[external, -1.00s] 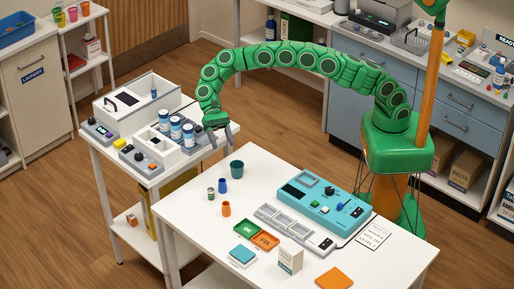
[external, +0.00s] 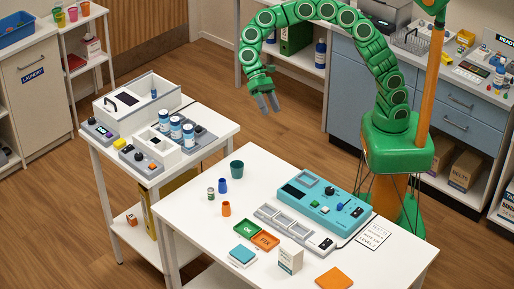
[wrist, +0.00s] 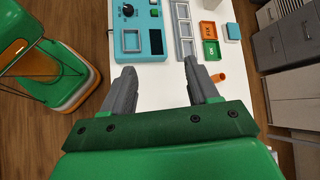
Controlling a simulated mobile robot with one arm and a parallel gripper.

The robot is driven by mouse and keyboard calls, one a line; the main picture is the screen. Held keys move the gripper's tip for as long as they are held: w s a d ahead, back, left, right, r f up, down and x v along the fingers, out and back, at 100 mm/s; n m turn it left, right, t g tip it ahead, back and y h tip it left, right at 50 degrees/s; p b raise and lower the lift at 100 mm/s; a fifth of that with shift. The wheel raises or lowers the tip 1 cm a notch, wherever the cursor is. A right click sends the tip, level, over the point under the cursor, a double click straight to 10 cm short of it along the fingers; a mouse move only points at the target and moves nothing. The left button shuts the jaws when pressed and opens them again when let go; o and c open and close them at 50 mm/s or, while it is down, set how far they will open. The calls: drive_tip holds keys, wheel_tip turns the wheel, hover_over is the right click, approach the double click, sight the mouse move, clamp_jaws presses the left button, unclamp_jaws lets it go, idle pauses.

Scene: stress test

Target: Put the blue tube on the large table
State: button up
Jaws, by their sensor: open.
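The large white table (external: 184,217) stands in the front. A small dark-blue cylinder (external: 223,185) stands upright on its left part, between a small grey-green can (external: 211,194) and a dark green cup (external: 237,169). A thin blue vial (external: 154,89) stands at the white box on the smaller table (external: 222,128). I cannot tell which of these two is the blue tube. My gripper (external: 268,103) is open and empty, up in the air beyond the large table's back edge. In the wrist view the jaws (wrist: 160,72) are apart with nothing between them.
Several blue-and-white cans (external: 175,128) crowd the smaller table. Bare floor lies behind the large table.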

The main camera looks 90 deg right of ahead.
drive_tip(key=s+d+n+t+h, duration=0.1)
drive_tip(key=s+d+n+h, duration=0.1)
drive_tip(key=s+d, duration=0.5)
drive_tip(key=s+d+f+n+t+h, duration=0.1)
drive_tip(key=s+d, duration=0.6)
drive_tip(key=s, duration=1)
drive_tip(key=s+d+n+h, duration=0.4)
drive_tip(key=s+d, duration=0.3)
drive_tip(key=s, duration=0.6)
drive_tip(key=shift+d+f+t+h, duration=0.15)
drive_tip(key=shift+d+t+h, duration=0.2)
drive_tip(key=shift+h, duration=0.35)
